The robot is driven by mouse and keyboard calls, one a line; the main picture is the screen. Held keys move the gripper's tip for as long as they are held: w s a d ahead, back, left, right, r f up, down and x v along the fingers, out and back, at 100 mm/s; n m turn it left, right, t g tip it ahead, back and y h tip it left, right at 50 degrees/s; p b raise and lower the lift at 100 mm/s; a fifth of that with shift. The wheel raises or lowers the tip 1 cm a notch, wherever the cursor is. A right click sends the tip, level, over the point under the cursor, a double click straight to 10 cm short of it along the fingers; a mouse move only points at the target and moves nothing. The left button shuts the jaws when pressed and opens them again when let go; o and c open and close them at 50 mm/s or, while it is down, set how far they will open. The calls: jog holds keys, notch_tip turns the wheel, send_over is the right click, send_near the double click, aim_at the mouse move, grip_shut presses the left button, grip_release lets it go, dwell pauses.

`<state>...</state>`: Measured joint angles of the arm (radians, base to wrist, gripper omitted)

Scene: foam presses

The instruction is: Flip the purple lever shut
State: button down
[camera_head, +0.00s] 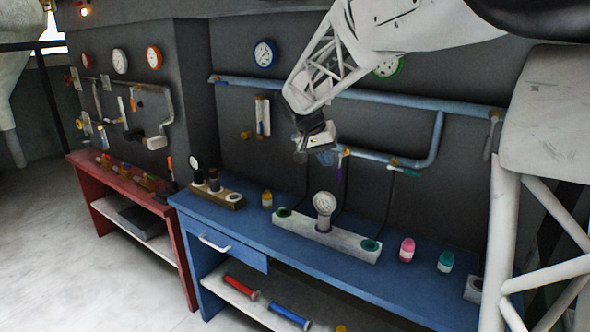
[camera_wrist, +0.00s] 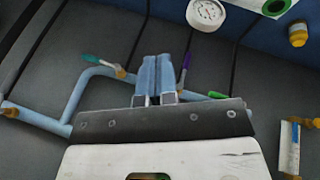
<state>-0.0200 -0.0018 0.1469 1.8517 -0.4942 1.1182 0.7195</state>
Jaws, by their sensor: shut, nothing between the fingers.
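The purple lever (camera_head: 339,172) hangs down from the blue wall pipe, just right of my gripper in the camera_head view. In the wrist view, where the scene appears upside down, the purple lever (camera_wrist: 184,70) is a thin handle close to the right of my fingers. My gripper (camera_head: 327,157) is in front of the wall pipe with its fingers together and nothing between them; its blue fingertips (camera_wrist: 158,60) also show in the wrist view. I cannot tell whether the fingers touch the lever.
A teal lever (camera_head: 405,171) sits to the right on the same pipe (camera_head: 380,98). A green lever (camera_wrist: 217,95) shows beside my gripper in the wrist view. Below, a blue bench (camera_head: 225,222) holds a grey block with a gauge (camera_head: 324,205) and several bottles.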

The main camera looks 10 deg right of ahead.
aim_at(340, 169)
jog(key=w+f+m+h, duration=0.1)
jog(key=w+f, duration=0.1)
jog(key=w, duration=0.6)
jog(key=w+d+f+m+h, duration=0.1)
jog(key=w+f, duration=0.1)
jog(key=w, duration=0.7)
jog(key=shift+w+d+f, duration=0.3)
jog(key=shift+d, duration=0.1)
jog(key=x, duration=0.9)
jog(key=shift+d+f, duration=0.25)
jog(key=shift+f, duration=0.1)
jog(key=shift+s, duration=0.1)
